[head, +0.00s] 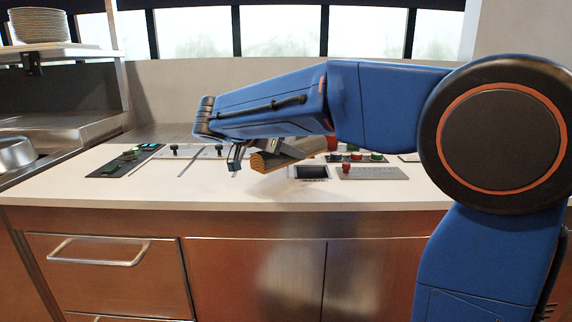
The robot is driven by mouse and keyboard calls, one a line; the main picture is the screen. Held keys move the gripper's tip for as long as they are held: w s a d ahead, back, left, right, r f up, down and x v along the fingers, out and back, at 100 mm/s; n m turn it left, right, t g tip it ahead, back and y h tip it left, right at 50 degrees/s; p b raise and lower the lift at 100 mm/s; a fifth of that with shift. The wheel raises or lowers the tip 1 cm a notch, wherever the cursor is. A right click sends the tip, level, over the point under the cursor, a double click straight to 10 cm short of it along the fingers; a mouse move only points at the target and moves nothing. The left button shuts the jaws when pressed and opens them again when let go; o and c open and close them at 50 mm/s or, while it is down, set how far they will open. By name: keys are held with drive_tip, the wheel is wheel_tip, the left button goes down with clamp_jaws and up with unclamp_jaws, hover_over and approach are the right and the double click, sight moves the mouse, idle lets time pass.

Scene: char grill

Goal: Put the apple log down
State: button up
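The apple log (288,153) is a brown split piece of wood with a paler cut end, just under my forearm in the head view. It lies at a slant, and its upper side is partly hidden by my arm. My gripper (246,156) points down at the log's left end. One dark finger shows just left of the log, and a grey part of the gripper overlaps the log's top. I cannot tell whether the fingers are closed on it, or whether the log touches the counter.
The white counter (200,190) is clear along its front. A dark control panel (125,162) lies to the left. A small dark-framed tray (311,172) and a grey strip with a red knob (372,173) lie right of the log.

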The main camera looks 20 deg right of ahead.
sight(288, 174)
drive_tip(key=shift+f, duration=1.9)
drive_tip(key=shift+f, duration=0.1)
drive_tip(key=o, duration=1.6)
